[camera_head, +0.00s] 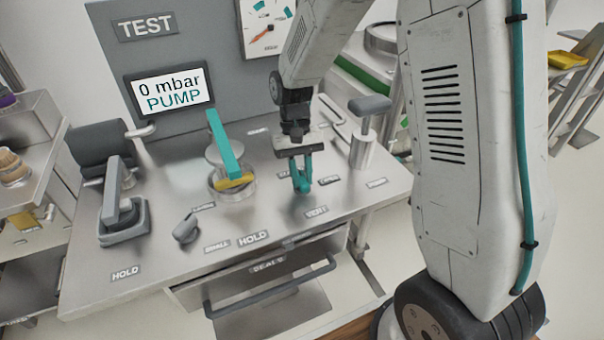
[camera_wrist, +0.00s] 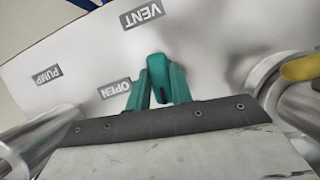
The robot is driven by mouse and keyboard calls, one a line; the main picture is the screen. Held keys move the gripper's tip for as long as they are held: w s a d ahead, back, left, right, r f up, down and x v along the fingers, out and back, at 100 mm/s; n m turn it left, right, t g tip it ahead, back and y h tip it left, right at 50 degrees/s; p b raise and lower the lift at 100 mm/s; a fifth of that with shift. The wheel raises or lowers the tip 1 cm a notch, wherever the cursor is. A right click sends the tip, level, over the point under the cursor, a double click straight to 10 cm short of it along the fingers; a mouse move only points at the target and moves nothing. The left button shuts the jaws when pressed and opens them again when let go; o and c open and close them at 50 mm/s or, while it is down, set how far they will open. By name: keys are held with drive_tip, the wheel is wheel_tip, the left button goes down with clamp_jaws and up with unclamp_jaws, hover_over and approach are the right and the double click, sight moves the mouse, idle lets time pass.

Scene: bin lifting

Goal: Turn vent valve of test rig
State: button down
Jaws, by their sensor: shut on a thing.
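The test rig (camera_head: 320,240) is a grey metal bench with an upright back panel. My gripper (camera_head: 301,182) points down at the right part of the bench top, just behind the VENT label (camera_head: 316,212). In the wrist view, my gripper's teal fingers (camera_wrist: 159,92) are shut on a teal lever, the vent valve handle (camera_wrist: 158,68), between them. An OPEN label (camera_wrist: 115,88) lies to the left of the fingers, and the VENT label (camera_wrist: 142,15) is beyond them. The valve's base is hidden by the fingers. In the head view the handle blends with the teal fingers.
The screen (camera_head: 170,92) reads 0 mbar PUMP. A dial gauge (camera_head: 265,25) is on the panel. A round chamber with a teal clamp bar (camera_head: 224,145) stands left of my gripper. A pump with a grey T-handle (camera_head: 370,105) stands close on the right. A drawer (camera_head: 258,265) is below.

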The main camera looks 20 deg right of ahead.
drive_tip(key=shift+w+n+h, duration=0.1)
drive_tip(key=shift+n+h, duration=0.2)
drive_tip(key=shift+n, duration=0.4)
drive_tip(key=shift+a, duration=0.1)
drive_tip(key=c, duration=1.2)
unclamp_jaws()
drive_tip(key=shift+c, duration=0.2)
drive_tip(key=v, duration=0.7)
drive_tip(key=shift+r, duration=0.4)
drive_tip(key=shift+w, duration=0.1)
